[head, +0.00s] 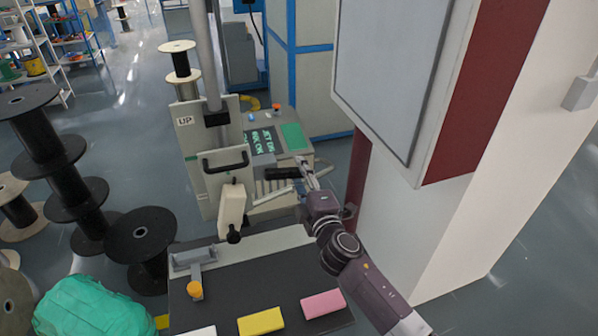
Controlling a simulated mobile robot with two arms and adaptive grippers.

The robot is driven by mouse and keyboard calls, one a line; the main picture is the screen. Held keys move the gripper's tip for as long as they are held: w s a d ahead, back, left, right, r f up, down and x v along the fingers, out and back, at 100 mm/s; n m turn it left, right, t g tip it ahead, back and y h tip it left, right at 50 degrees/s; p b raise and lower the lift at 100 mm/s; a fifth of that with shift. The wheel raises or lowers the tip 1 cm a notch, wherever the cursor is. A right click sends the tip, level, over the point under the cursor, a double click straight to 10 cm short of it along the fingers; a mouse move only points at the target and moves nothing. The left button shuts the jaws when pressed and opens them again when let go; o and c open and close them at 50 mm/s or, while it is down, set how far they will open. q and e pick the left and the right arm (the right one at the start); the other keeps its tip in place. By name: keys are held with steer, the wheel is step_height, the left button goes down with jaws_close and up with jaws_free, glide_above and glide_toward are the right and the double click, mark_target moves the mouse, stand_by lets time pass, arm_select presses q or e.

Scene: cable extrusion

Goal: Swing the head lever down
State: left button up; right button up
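A grey machine head plate (208,140) marked "UP" stands upright at the centre left, with a black bow handle (225,161) on its front. A black lever grip (283,173) lies nearly level to the right of the plate. A pale arm with a black knob (233,236) hangs in front of the plate; I cannot tell which of these is the head lever. My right gripper (303,170) is at the right end of the black grip. Its fingers are small and partly overlapped, so contact and opening are unclear. My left gripper is out of view.
A dark bench (235,290) in front carries a yellow block (260,321), a pink block (323,303) and an orange knob (195,290). Black spools (142,238) and a green bag (92,308) fill the left floor.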

steer(key=shift+w, duration=0.2)
steer(key=shift+c, duration=0.6)
jaws_close()
